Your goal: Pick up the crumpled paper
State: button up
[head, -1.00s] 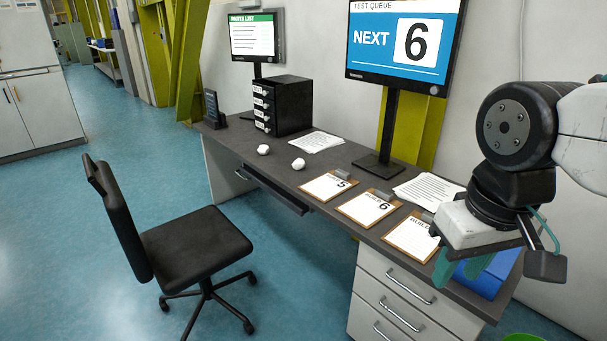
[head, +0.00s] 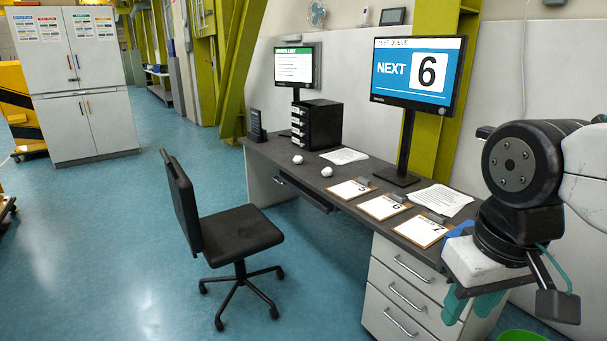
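Two white crumpled paper balls lie on the dark desk top (head: 290,176) in the head view. One ball (head: 297,159) is farther back, and the other (head: 327,171) is a little nearer and to the right. They lie apart from each other, left of the clipboards. My gripper (head: 470,304), with teal fingers, hangs at the lower right by the desk's near right end, well away from both balls. Its fingers look apart, with nothing visible between them.
Several clipboards (head: 384,207) and loose sheets (head: 441,200) lie on the desk. A monitor (head: 418,73) stands behind them, and a black drawer unit (head: 317,124) stands at the far end. A black chair (head: 235,235) stands before the desk. Blue floor is open at left.

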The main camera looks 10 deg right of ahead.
aim_at(328, 172)
jog(key=u, duration=0.7)
jog(key=i, duration=1.2)
jog(key=u, duration=0.4)
jog(key=i, duration=1.05)
jog(key=z, duration=1.2)
jog(key=i, duration=0.9)
jog(key=z, duration=0.9)
